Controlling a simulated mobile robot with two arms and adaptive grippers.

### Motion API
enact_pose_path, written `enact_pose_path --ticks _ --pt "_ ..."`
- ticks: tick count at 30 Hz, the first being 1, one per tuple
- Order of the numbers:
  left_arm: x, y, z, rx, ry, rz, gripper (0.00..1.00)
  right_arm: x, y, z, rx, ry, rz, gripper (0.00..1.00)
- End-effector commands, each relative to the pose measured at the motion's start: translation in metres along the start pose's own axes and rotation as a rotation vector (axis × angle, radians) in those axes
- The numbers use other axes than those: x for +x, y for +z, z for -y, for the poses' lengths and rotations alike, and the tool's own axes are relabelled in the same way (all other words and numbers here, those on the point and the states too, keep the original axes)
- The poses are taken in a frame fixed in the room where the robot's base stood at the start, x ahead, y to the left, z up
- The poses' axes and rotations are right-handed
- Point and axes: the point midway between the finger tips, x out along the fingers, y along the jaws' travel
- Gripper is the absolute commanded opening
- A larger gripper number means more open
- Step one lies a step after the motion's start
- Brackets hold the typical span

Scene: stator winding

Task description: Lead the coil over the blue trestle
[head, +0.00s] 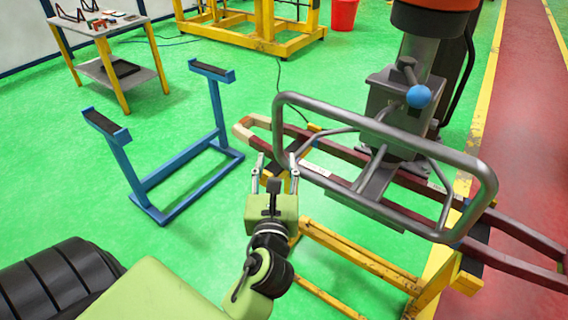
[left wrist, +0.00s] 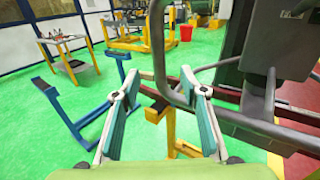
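The coil (head: 335,183) is a long, narrow dark red loop with a paler, tan end at its left. It lies under the grey tube handle frame (head: 390,135) and runs off to the right. The blue trestle (head: 170,180) stands empty on the floor, left of the coil's end, with dark pads on its two posts. It also shows in the left wrist view (left wrist: 75,125). My left gripper (head: 276,172) is open, its fingertips close to the coil's near side and the handle's left end; I cannot tell whether they touch. My right gripper is out of view.
A yellow trestle (head: 365,262) stands below the coil. A grey column with a blue knob (head: 419,96) rises behind the handle frame. A small table (head: 100,35) with tools, a yellow frame (head: 262,30) and a red bucket (head: 344,14) are farther back. Green floor around the blue trestle is clear.

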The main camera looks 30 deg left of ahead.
Motion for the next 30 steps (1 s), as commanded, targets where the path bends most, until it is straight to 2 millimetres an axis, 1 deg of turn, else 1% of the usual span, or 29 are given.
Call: enact_pose_path --ticks 1,4,7,15,21,25,30 --pt "0.001 0.004 -0.002 0.009 0.005 0.006 0.40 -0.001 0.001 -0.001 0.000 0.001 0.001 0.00" --pt "0.009 0.006 -0.002 0.015 0.006 0.010 0.40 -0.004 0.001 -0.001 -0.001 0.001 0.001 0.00" --pt "0.023 0.007 -0.002 0.014 0.005 0.011 0.40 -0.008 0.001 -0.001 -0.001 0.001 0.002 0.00" --pt "0.077 0.007 -0.002 0.012 0.005 0.009 0.40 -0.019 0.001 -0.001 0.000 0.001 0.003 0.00" --pt "0.112 0.006 -0.002 0.011 0.004 0.008 0.40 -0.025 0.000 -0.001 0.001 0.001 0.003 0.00" --pt "0.127 0.005 -0.002 0.011 0.004 0.007 0.40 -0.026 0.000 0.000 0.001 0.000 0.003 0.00" --pt "0.136 0.005 -0.002 0.010 0.004 0.006 0.40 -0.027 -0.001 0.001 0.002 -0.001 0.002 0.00"
